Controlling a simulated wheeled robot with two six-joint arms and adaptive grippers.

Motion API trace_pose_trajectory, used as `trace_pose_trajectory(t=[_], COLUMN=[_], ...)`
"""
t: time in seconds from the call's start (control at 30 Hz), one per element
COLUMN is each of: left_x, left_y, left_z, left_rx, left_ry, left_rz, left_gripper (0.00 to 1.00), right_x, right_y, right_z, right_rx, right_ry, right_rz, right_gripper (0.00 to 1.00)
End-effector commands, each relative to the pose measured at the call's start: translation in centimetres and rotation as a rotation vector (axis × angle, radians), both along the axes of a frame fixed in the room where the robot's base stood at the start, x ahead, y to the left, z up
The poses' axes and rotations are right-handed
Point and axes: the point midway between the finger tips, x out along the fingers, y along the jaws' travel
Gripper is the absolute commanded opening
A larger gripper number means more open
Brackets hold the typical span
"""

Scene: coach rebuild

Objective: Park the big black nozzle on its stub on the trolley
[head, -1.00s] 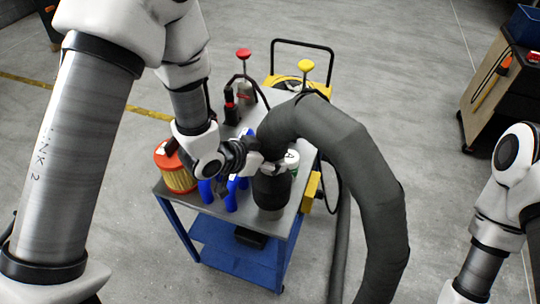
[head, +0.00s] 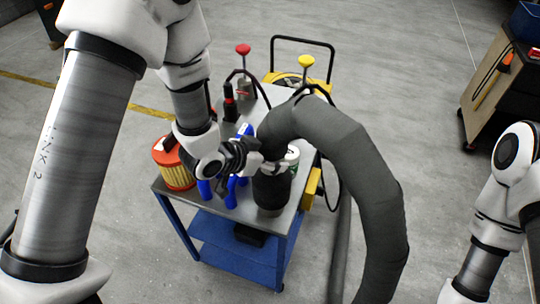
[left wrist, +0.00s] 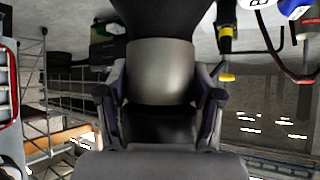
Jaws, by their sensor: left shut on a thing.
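The big black nozzle (head: 271,188) hangs at the end of a thick dark grey hose, upright over the front right of the trolley top (head: 299,196). A grey rounded piece (head: 270,211) shows at its lower end. I cannot tell whether this is the stub or part of the nozzle, or whether the nozzle is seated. My left gripper (head: 268,167) is shut on the nozzle from the left, near its upper end. In the left wrist view the fingers (left wrist: 161,103) flank the nozzle's grey band (left wrist: 160,72). My right gripper is out of view.
Blue clamp-like tools (head: 232,191) and an orange-capped filter (head: 175,166) stand left of the nozzle. A white can (head: 293,156) stands close behind it. Red (head: 243,49) and yellow (head: 306,62) knobs rise at the back. The hose (head: 375,190) arches down to the right.

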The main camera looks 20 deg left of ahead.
Motion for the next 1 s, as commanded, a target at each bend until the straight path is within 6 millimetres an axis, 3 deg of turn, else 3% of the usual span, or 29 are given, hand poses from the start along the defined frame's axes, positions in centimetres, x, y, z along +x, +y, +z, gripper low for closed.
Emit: trace_pose_trajectory(t=[0.4,1.0], left_x=[0.1,0.1], left_y=[0.0,0.0], left_z=[-1.9,-2.1], left_rx=[-0.001,0.000], left_ry=[-0.003,-0.003], left_rz=[0.001,0.000], left_gripper=[0.15,0.15], right_x=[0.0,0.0], right_y=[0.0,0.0], right_z=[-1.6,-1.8], right_rx=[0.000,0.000], right_ry=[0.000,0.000], right_rz=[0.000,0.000], right_gripper=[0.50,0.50])
